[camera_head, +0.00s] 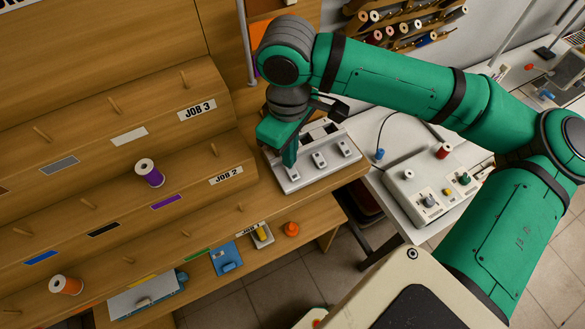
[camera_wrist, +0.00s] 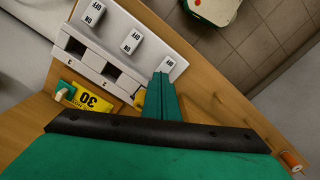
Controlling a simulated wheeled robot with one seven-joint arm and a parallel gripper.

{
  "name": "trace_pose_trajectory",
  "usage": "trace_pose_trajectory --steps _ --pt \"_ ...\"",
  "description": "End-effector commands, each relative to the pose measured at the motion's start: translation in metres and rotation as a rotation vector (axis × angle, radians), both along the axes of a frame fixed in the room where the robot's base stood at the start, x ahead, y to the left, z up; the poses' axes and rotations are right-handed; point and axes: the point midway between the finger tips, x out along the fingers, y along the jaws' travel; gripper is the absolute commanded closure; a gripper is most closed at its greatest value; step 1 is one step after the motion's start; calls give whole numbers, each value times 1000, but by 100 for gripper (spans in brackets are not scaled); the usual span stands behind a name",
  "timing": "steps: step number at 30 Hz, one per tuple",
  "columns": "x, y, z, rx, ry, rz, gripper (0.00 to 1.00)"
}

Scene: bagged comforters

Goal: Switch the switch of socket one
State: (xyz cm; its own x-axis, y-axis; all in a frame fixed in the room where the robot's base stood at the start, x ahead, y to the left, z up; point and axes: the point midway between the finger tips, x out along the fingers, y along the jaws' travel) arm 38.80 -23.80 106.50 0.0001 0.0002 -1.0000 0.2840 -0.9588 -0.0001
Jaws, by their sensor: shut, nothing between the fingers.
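A grey-white socket panel (camera_head: 346,167) lies on the wooden bench top, with three white rocker switches in a row. In the wrist view the panel (camera_wrist: 118,58) shows its rockers marked ON and OFF and two dark square sockets. My gripper (camera_head: 289,163) is shut and empty, pointing down over the panel's left end. In the wrist view my gripper (camera_wrist: 159,76) has its green fingertips beside the end switch (camera_wrist: 170,64), apparently the one of socket one. The fingers hide part of this switch and its socket. I cannot tell whether they touch it.
A yellow piece (camera_wrist: 140,98) lies beside my fingers, partly hidden. A yellow block (camera_wrist: 92,99) marked 30 stands behind the panel. A white box with knobs (camera_head: 430,190) stands on the table at right. Stepped wooden racks with pegs and spools (camera_head: 149,172) fill the left.

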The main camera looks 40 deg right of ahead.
Motion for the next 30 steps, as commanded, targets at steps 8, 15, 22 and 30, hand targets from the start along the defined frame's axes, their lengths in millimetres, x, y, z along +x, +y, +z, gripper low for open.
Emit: trace_pose_trajectory --steps 8,15,22,30 --pt "0 0 -2 0 0 0 100" --pt "0 0 -5 0 1 0 100" --pt "0 0 -8 0 0 0 100" --pt "0 0 -11 1 0 0 100"
